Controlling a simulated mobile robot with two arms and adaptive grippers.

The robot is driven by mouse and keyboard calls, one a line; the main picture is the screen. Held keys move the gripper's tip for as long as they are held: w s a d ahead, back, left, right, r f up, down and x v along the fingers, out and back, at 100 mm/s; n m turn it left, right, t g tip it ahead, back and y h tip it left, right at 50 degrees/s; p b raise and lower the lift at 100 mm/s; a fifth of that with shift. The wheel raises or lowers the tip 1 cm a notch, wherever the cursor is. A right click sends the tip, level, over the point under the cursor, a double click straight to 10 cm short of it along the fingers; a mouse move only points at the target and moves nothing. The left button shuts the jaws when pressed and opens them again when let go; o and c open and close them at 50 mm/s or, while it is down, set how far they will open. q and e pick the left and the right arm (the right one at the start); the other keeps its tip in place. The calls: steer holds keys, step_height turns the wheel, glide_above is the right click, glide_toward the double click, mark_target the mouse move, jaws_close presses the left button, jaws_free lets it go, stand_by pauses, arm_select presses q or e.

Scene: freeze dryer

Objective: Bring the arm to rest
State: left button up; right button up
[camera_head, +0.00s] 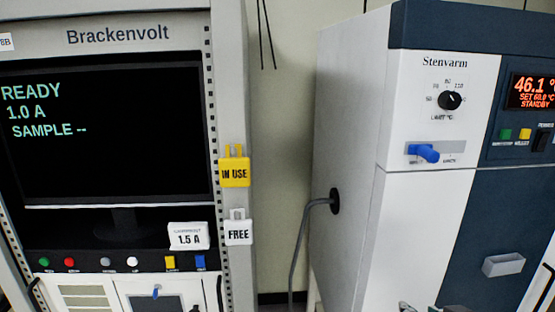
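The white and dark blue Stenvarm machine (345,120) stands at the right. It has a black dial (450,100), a blue lever (424,153) and a red display (533,92) reading 46.1, SET 60.0 and STANDBY. The Brackenvolt rack (118,36) stands at the left. Its screen (110,140) reads READY, 1.0 A, SAMPLE --.
A yellow IN USE tag (234,172) and a white FREE tag (238,232) hang on the rack's right post. A 1.5 A card (188,236) stands below the screen, above a row of buttons. A grey cable (299,250) runs down from the Stenvarm's side into the gap between the machines.

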steer(key=s+a+f+n+g, duration=0.1)
steer(key=s+a+f+g, duration=0.25)
steer(key=s+f, duration=0.7)
steer(key=s+a+f+n+g, duration=0.1)
steer(key=s+a+f+g, duration=0.3)
steer(key=s+f, duration=0.7)
step_height(320, 180, down, 30)
steer(key=s+g, duration=0.2)
steer(key=s+d+f+g, duration=0.1)
steer(key=s+d+f, duration=0.2)
steer(key=s+f, duration=1)
steer(key=s, duration=0.2)
steer(key=shift+s+d+f, duration=0.3)
steer(key=shift+s+d, duration=0.1)
steer(key=shift+s, duration=0.1)
